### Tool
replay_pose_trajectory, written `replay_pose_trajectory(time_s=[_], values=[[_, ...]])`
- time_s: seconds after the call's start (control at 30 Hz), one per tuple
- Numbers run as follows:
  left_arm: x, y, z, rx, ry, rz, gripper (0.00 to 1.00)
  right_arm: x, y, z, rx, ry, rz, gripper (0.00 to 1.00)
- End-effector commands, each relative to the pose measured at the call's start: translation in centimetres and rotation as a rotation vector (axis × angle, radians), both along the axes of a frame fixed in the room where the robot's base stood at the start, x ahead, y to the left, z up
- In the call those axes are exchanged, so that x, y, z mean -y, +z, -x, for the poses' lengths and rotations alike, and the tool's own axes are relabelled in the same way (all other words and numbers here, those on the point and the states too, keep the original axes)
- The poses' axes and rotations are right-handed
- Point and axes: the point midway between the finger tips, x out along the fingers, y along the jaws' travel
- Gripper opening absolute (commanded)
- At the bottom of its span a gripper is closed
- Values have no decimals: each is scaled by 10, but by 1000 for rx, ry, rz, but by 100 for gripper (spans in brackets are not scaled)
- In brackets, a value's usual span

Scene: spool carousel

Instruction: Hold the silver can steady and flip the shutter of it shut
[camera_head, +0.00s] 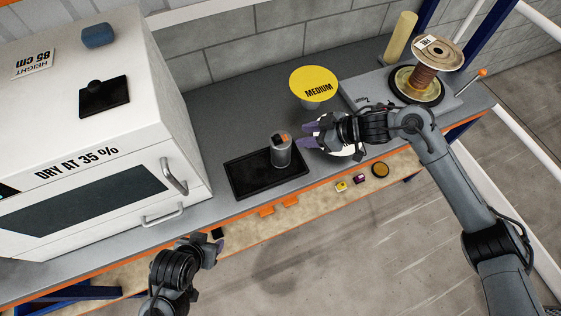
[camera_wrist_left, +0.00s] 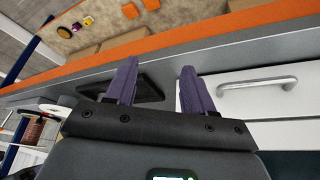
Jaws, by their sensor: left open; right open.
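The silver can (camera_head: 282,156) stands upright on a black tray (camera_head: 240,180) on the grey bench. Its top carries a small orange and black part (camera_head: 280,138); whether this is the shutter, and its position, is too small to tell. My right gripper (camera_head: 308,136) is open and empty, just right of the can, with its purple fingers pointing at it and apart from it. My left gripper (camera_head: 214,246) is open and empty in front of the bench edge, lower left of the can. Its two purple fingers show apart in the left wrist view (camera_wrist_left: 160,80), with the tray (camera_wrist_left: 150,88) beyond them.
A white drying cabinet (camera_head: 100,165) with protruding handles (camera_head: 174,176) fills the left. A yellow MEDIUM disc (camera_head: 313,82) stands behind the can. A white round object (camera_head: 342,151) is partly hidden under my right gripper. A spool (camera_head: 430,60) stands far right.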

Motion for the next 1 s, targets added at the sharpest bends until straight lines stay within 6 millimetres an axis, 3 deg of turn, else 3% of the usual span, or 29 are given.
replay_pose_trajectory(time_s=[0.03,0.3,0.5,0.7,1.0], values=[[11,-4,-17,42,-3,20,61,0,0,0,0,0,0,43],[87,-18,-119,345,-32,123,100,0,0,0,-1,0,-1,43],[133,-13,-175,557,-59,156,100,0,0,0,-1,0,-1,43],[159,-6,-203,692,-83,164,100,0,-1,0,-1,0,-1,43],[172,-9,-230,743,-92,164,100,0,-1,0,-1,0,-1,43]])
